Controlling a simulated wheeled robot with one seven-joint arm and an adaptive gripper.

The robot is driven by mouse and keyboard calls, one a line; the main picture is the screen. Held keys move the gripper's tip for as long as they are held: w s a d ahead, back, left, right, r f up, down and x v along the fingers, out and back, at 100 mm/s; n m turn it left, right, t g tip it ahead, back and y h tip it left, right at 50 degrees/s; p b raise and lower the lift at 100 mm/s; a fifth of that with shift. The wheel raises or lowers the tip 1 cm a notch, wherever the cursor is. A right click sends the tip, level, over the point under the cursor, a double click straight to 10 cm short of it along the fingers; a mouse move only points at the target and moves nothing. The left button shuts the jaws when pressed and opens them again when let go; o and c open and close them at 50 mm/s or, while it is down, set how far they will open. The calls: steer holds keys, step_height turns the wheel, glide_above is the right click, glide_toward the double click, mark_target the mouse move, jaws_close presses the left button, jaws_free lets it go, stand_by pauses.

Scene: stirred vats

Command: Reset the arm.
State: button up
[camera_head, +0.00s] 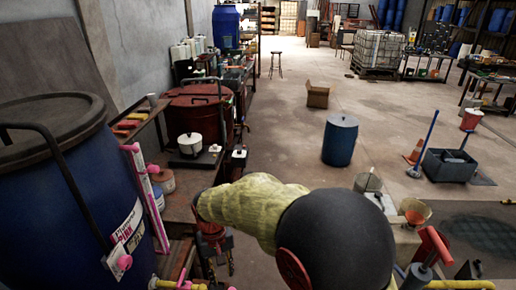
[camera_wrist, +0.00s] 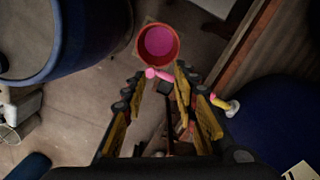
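My gripper (camera_head: 218,266) hangs at the lower middle of the head view, beside the big blue vat (camera_head: 75,210) and the wooden bench. My arm reaches to it in a yellow sleeve with a black round joint. In the wrist view my gripper (camera_wrist: 160,78) has its two yellow-padded fingers spread, with no object clearly held. A pink-ended piece (camera_wrist: 158,74) shows near the fingertips; I cannot tell how far below them it lies. A red bucket with pink contents (camera_wrist: 158,45) shows just beyond the tips.
A red-brown vat (camera_head: 200,105) and a white pot (camera_head: 190,144) stand along the left bench. A blue drum (camera_head: 340,140), a cardboard box (camera_head: 318,96) and a grey tub (camera_head: 449,166) stand on the floor. The floor in the middle is largely clear.

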steer(key=s+d+r+m+t, duration=0.1)
steer(key=s+d+r+t, duration=0.1)
steer(key=s+d+r, duration=0.4)
steer(key=s+d+r+m+t, duration=0.2)
steer(key=s+d+r, duration=0.4)
steer(key=d, duration=0.8)
steer(key=s+d+r+m+t, duration=0.1)
steer(key=s+d+r+t, duration=0.1)
steer(key=s+d+r, duration=0.4)
steer(key=d+r, duration=0.1)
steer(key=d, duration=0.3)
steer(key=shift+s, duration=0.4)
steer(key=shift+r, duration=0.1)
